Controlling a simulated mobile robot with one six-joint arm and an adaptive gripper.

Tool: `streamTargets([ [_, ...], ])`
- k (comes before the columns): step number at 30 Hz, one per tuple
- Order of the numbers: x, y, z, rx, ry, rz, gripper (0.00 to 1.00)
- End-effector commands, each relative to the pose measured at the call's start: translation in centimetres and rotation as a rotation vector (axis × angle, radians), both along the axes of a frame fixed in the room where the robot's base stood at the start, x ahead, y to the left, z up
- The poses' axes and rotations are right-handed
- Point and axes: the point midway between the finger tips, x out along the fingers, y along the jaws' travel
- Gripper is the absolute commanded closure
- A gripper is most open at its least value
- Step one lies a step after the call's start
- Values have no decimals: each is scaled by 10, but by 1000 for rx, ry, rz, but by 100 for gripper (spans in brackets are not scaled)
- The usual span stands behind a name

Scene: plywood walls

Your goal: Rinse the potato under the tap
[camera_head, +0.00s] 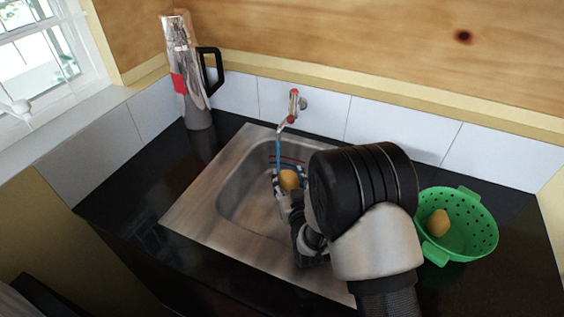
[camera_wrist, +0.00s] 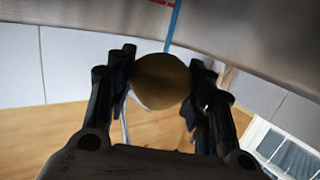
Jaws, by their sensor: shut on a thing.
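A yellow-brown potato (camera_head: 289,180) is between the fingers of my gripper (camera_head: 287,184), over the sink basin (camera_head: 240,200). In the wrist view the potato (camera_wrist: 161,82) is round and dark, with one finger of my gripper (camera_wrist: 161,85) on each side. The tap (camera_head: 291,107) comes out of the tiled wall behind the sink. A thin blue stream of water (camera_head: 278,152) runs down from its spout to the potato. The stream (camera_wrist: 173,27) also shows in the wrist view, meeting the potato's edge. My arm hides the right part of the sink.
A green colander (camera_head: 483,215) with another yellow potato (camera_head: 438,223) in it stands on the black counter, right of my arm. A tall jug-like container with a black handle (camera_head: 211,70) stands at the back left. The counter left of the sink (camera_head: 135,205) is clear.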

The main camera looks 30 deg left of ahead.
Motion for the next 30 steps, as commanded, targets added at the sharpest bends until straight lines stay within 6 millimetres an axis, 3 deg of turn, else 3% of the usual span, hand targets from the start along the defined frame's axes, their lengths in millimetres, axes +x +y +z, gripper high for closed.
streamTargets([
  [7,-2,-2,3,0,0,0,77],
  [21,-28,-27,33,1,-1,0,77],
  [30,-37,-35,41,1,-1,0,77],
])
